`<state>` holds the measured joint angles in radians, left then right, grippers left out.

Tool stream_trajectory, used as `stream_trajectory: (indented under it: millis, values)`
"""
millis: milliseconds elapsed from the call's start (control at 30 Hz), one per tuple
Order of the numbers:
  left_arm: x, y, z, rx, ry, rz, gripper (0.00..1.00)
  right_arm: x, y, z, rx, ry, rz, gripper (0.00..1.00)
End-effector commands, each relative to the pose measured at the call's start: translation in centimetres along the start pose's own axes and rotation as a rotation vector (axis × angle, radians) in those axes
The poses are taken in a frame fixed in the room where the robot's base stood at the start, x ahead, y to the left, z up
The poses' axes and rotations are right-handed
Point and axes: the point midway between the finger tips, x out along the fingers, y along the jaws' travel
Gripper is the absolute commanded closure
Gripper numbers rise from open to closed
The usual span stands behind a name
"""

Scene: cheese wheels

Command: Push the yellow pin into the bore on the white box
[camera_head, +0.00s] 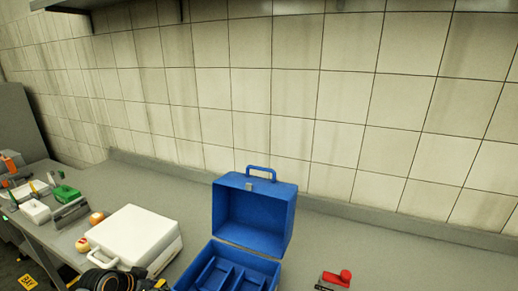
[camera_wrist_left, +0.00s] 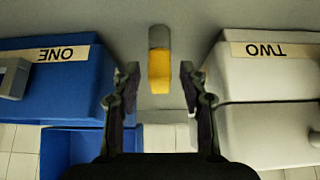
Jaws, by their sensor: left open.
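My left gripper (camera_wrist_left: 158,78) is open, with its two dark fingers apart in the left wrist view. A piece with a grey top and a yellow lower part (camera_wrist_left: 159,70) shows in the gap between the fingertips; I cannot tell whether it is the yellow pin or how far off it is. In the head view a small thin yellow piece (camera_head: 33,187) stands among small items at the far left. A small white box (camera_head: 36,212) lies just below it; its bore cannot be made out. My right gripper is not in view.
A white case with a handle (camera_head: 135,238) lies on the grey counter, labelled TWO in the wrist view (camera_wrist_left: 265,75). A blue case (camera_head: 254,215) stands open beside it. Two small round items (camera_head: 97,217) lie left of the white case. A red-topped item (camera_head: 336,279) is at the lower right.

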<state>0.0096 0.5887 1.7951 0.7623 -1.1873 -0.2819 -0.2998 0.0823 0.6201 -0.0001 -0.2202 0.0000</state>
Motion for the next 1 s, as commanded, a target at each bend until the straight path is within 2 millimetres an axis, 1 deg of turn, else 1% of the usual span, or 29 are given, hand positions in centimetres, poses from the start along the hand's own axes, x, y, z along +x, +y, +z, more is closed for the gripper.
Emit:
stream_trajectory:
  millis: [267, 500, 700, 733, 767, 1000]
  values:
    - [-0.07, 0.0, -0.03, 0.0, 0.0, 0.0, 0.57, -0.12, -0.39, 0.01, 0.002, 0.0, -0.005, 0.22]
    - [-0.15, 0.04, -0.09, 0.0, 0.0, 0.0, 0.57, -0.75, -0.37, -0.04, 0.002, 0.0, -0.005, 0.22]
    - [-0.04, 0.03, 0.01, 0.0, 0.0, 0.0, 0.57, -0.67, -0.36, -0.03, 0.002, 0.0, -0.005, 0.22]
    - [-0.04, 0.03, 0.01, 0.0, 0.0, 0.0, 0.58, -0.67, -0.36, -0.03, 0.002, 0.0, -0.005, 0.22]
    - [-0.04, 0.03, 0.01, 0.0, 0.0, 0.0, 0.62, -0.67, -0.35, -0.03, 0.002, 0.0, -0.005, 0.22]
    - [-0.04, 0.03, 0.01, 0.0, 0.0, 0.0, 0.95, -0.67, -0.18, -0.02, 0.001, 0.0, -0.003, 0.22]
